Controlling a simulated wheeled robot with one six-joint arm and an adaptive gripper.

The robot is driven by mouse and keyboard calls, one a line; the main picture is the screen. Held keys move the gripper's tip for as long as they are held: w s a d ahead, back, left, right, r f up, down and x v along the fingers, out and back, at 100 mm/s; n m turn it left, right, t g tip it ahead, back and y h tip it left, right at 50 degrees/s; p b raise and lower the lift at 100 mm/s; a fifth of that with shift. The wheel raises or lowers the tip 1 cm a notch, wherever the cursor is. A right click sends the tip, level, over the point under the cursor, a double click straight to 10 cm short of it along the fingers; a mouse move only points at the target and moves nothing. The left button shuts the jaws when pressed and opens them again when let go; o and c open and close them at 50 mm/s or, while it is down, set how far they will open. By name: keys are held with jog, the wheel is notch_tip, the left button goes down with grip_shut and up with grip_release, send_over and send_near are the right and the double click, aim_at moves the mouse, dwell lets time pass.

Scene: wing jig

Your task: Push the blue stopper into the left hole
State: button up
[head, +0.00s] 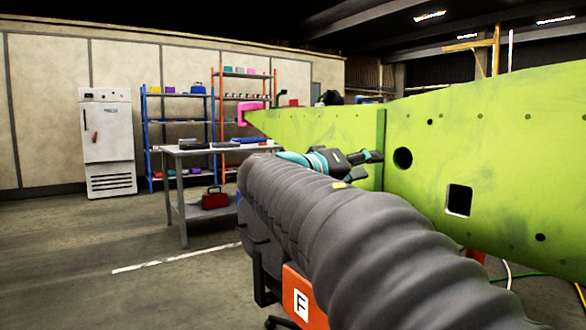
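The green wing panel (450,140) fills the right side of the head view. A large round dark hole (403,158) is at its left part, and a square hole (459,200) is lower and to the right. My gripper (372,156) is dark and small in the view, at the end of my arm, just left of the round hole in the picture. I cannot tell whether it touches the panel or whether its fingers are open. I cannot make out a blue stopper; my sleeved arm hides part of the panel and the space below.
A grey worktable (190,151) with flat items stands left of my arm, a red toolbox (215,198) on its lower shelf. Behind are a blue rack (146,140), an orange rack (221,100) and a white cabinet (108,140). The floor at front left is clear.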

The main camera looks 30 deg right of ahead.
jog(key=a, duration=0.8)
jog(key=shift+n, duration=0.3)
jog(key=a+f+n+t+y+p, duration=0.1)
jog(key=a+f+n+y, duration=0.25)
jog(key=f, duration=0.65)
jog(key=a+f+n+t+y, duration=0.15)
jog(key=f+n+y, duration=0.3)
jog(key=f, duration=0.55)
jog(key=s+a+f+y+p, duration=0.2)
jog(key=s+a+y+p, duration=0.3)
jog(key=s+a, duration=0.1)
jog(key=s+a+f+m+y+p, duration=0.1)
jog(key=s+a+f+y+p, duration=0.1)
jog(key=s+a+y+p, duration=0.2)
jog(key=s+a, duration=0.3)
jog(key=s, duration=0.2)
jog(key=shift+s+f+y+p, duration=0.15)
jog(key=shift+f+y+p, duration=0.1)
jog(key=shift+y+p, duration=0.15)
jog(key=shift+d+t, duration=0.1)
jog(key=shift+t, duration=0.15)
